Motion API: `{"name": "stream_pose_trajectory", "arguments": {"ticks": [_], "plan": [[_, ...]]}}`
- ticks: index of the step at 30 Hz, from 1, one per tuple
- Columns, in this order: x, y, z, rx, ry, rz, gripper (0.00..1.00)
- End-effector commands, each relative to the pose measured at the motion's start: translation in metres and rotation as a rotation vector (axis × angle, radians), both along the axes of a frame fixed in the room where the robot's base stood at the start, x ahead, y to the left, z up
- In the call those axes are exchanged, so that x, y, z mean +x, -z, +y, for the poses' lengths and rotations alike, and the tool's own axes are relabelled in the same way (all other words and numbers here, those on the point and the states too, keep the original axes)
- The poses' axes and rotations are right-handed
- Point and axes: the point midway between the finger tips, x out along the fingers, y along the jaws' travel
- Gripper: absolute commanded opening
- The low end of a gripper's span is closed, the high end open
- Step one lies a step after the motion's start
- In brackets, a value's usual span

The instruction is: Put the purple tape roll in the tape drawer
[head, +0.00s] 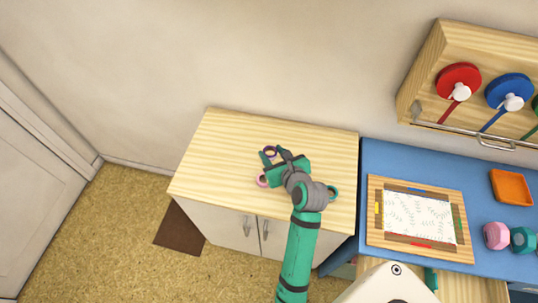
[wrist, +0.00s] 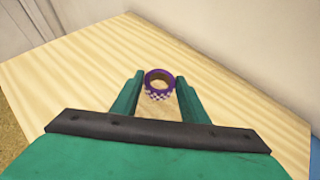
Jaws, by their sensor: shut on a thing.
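The purple tape roll (wrist: 159,95), with a checkered side, sits between the two green fingers of my gripper (wrist: 159,82) in the wrist view. My gripper is shut on it. In the head view the purple roll (head: 270,152) shows just beyond the fingertips of my gripper (head: 277,158), over the wooden cabinet top (head: 225,150). I cannot tell if the roll touches the cabinet top. A pale wooden part that looks like an open drawer (head: 465,289) shows below the blue desk; I cannot tell whether it is the tape drawer.
A pink roll (head: 262,181) and a teal roll (head: 333,192) lie on the cabinet top beside my arm. The blue desk (head: 385,155) on the right holds a framed paper board (head: 455,250), an orange tray (head: 512,187) and dumbbell-like objects (head: 497,235). A wooden rack (head: 440,45) hangs above.

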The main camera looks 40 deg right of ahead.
Motion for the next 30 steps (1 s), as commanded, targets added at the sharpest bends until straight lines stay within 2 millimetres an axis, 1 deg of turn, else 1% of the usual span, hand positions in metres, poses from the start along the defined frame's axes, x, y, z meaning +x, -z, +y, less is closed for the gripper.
{"name": "stream_pose_trajectory", "arguments": {"ticks": [5,9,12,23,24,26,27,30], "plan": [[0.002,0.009,-0.004,0.001,0.002,0.001,0.19],[0.002,0.030,-0.005,0.003,0.003,0.001,0.19],[0.002,0.040,-0.005,0.002,0.002,0.000,0.19],[0.001,0.043,-0.007,0.000,0.006,-0.001,0.19],[0.002,0.044,-0.007,0.000,0.004,-0.001,0.42],[0.002,0.043,-0.006,0.000,0.004,-0.001,0.57],[0.002,0.043,-0.005,-0.001,0.003,-0.001,0.60],[0.003,0.043,-0.005,0.000,0.002,-0.001,0.60]]}}
